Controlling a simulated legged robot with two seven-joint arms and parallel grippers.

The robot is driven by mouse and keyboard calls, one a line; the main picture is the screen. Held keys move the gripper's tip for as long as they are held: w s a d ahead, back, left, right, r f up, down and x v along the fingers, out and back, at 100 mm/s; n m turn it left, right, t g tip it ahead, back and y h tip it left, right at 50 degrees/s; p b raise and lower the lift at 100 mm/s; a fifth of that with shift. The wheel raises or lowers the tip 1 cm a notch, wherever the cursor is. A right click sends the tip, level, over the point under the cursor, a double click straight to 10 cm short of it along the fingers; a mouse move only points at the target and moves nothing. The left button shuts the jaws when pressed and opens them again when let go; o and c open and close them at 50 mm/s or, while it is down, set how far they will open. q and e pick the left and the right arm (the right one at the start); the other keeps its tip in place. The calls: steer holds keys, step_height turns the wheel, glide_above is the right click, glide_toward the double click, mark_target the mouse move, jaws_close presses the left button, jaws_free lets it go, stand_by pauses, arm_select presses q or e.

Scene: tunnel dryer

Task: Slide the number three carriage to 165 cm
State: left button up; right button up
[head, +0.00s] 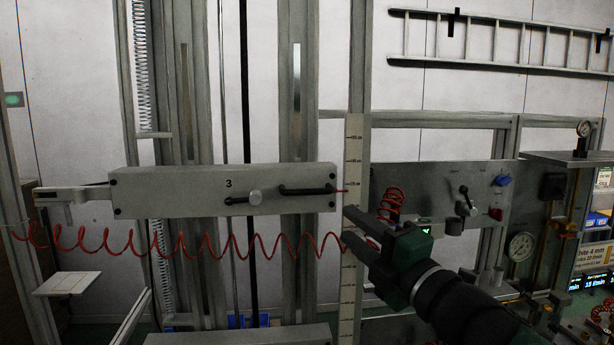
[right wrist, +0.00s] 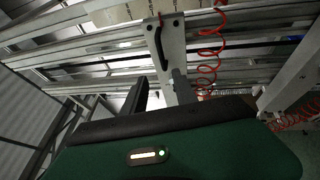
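The number three carriage (head: 170,191) is a long grey box marked "3" on upright rails in the head view. My right gripper (head: 353,226) is open and empty, right of and below the handle. The right wrist view shows its parted fingers (right wrist: 158,92) below a black handle (right wrist: 161,46). My left gripper is out of view.
A red coiled hose (head: 200,244) hangs below the carriage, passing close to my right gripper. A grey panel (head: 440,180) with valves stands at right. Another grey box (head: 240,336) is low in front. A ladder (head: 480,40) hangs on the back wall.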

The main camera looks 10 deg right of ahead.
mark_target(307, 193)
steer(key=p+x, duration=0.7)
steer(key=x, duration=0.9)
steer(key=shift+w+d+f, duration=0.1)
steer(key=shift+w+f, duration=0.05)
steer(key=shift+f, duration=0.15)
steer(key=c, duration=0.7)
jaws_close()
steer(key=shift+f, duration=0.25)
